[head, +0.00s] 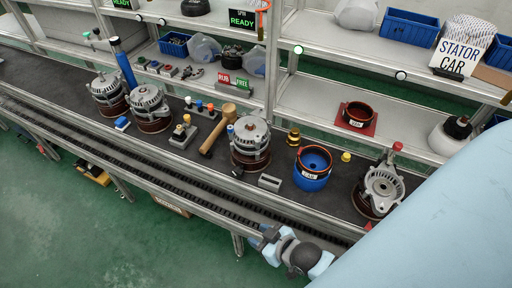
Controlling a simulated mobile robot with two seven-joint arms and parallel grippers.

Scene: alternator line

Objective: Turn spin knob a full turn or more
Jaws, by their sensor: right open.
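No part is labelled as the spin knob. A red knob (397,147) stands on a grey upright piece at the open grey alternator housing (383,187), at the right of the bench; I cannot tell for sure that it is the spin knob. My right gripper (264,238) is low in the middle, at the bench's front edge. It is open, with nothing seen between its fingers, and well left of and nearer than the red knob. My left gripper is not in view.
Several alternators, such as one mid-bench (251,145), stand on the dark bench. Shelves behind hold a red-based ring (357,115), a READY display (241,19) and RUB/FREE signs (232,81).

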